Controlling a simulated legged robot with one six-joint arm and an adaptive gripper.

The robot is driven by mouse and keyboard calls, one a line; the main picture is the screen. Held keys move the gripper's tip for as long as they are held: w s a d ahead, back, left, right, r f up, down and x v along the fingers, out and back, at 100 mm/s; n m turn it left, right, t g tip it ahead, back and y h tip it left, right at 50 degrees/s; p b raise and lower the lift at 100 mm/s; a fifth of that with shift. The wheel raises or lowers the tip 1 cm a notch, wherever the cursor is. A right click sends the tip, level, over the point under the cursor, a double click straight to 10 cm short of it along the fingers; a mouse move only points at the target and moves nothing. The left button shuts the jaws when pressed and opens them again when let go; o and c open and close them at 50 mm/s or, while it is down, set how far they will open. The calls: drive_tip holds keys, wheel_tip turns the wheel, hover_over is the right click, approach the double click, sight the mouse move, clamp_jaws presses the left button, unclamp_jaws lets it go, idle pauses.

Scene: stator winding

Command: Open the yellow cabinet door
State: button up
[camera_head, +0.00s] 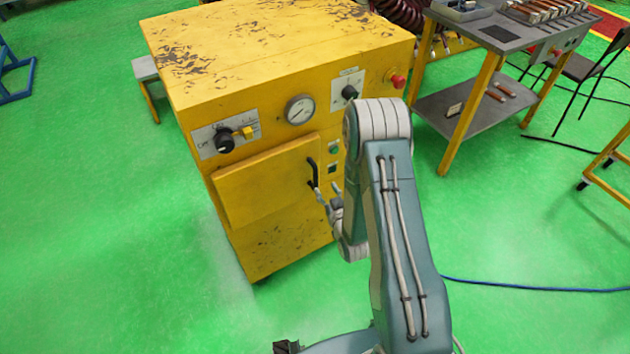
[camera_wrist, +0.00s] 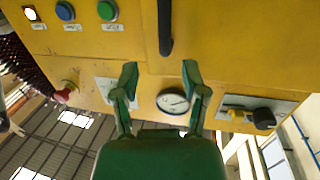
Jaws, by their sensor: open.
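The yellow cabinet (camera_head: 270,60) stands on the green floor, with worn dark patches on its top. Its door (camera_head: 265,185) is on the front face and looks closed or nearly so. A black vertical handle (camera_head: 313,172) sits at the door's right edge. My gripper (camera_head: 325,192) is at the handle's lower end in the head view; contact cannot be told. In the wrist view, which is upside down, my gripper (camera_wrist: 160,75) is open with two green fingers apart. The black handle (camera_wrist: 165,28) lies beyond the fingertips, roughly in line with the gap between them.
The cabinet front carries a gauge (camera_head: 299,109), a black rotary switch (camera_head: 224,142), a red knob (camera_head: 397,80) and a green button (camera_head: 334,149). A grey-topped table (camera_head: 500,38) with parts stands right. A blue cable (camera_head: 540,288) crosses the floor.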

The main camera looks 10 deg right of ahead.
sight(316, 179)
drive_tip(key=shift+t, duration=0.5)
drive_tip(key=w, duration=0.2)
drive_tip(key=w+a+f, duration=0.1)
drive_tip(key=w, duration=0.2)
drive_tip(key=w+f, duration=0.1)
drive_tip(key=w, duration=0.1)
drive_tip(key=shift+w+a+f, duration=0.25)
drive_tip(key=shift+w+a, duration=0.05)
drive_tip(key=shift+w, duration=0.1)
drive_tip(key=shift+c, duration=0.4)
clamp_jaws()
